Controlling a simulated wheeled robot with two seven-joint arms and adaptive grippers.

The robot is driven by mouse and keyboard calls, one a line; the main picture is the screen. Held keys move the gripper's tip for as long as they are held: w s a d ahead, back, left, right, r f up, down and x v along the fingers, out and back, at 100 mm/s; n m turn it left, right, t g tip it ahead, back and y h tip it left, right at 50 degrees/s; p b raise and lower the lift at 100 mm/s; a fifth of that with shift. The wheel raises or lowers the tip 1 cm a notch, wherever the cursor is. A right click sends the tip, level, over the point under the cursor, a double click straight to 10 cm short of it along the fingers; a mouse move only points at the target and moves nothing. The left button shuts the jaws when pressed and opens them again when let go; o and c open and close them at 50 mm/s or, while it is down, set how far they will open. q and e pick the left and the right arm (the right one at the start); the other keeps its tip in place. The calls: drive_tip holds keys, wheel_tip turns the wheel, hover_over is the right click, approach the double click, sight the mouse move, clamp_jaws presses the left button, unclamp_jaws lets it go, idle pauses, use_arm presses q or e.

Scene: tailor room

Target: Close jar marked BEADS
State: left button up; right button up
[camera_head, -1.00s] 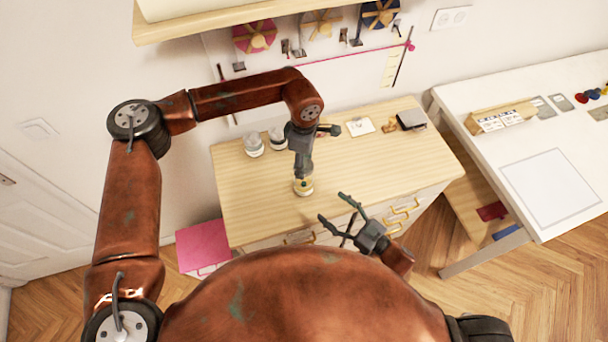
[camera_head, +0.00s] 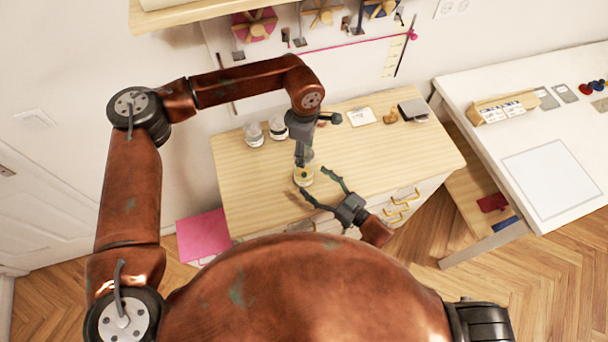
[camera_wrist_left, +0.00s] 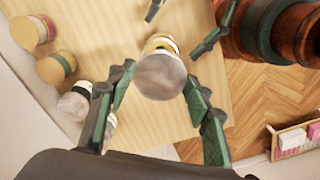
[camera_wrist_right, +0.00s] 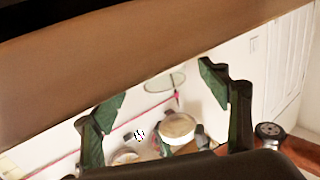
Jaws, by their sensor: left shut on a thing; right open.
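A small glass jar (camera_head: 303,177) with yellow contents stands near the front edge of the wooden cabinet top. Its label cannot be read. My left gripper (camera_head: 301,163) points down just above it. In the left wrist view a round greyish lid (camera_wrist_left: 160,77) sits between the fingers, with the yellow jar (camera_wrist_left: 160,43) partly hidden behind it. Whether the lid touches the jar's rim cannot be told. My right gripper (camera_head: 312,187) is open, its fingers reaching low toward the jar from the right. The right wrist view shows a pale round top (camera_wrist_right: 178,126) between its open fingers.
A card (camera_head: 361,117), a small brown item (camera_head: 390,116) and a dark box (camera_head: 413,109) lie at the back right. The right part of the top is clear.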

sight(312, 179)
drive_tip(key=shift+x, duration=2.05)
drive_tip(key=shift+c, duration=0.7)
drive_tip(key=c, duration=1.6)
use_arm(q)
drive_tip(key=shift+f, duration=2.5)
drive_tip(key=shift+f, duration=0.9)
drive_tip(key=shift+f, duration=0.55)
use_arm(e)
clamp_jaws()
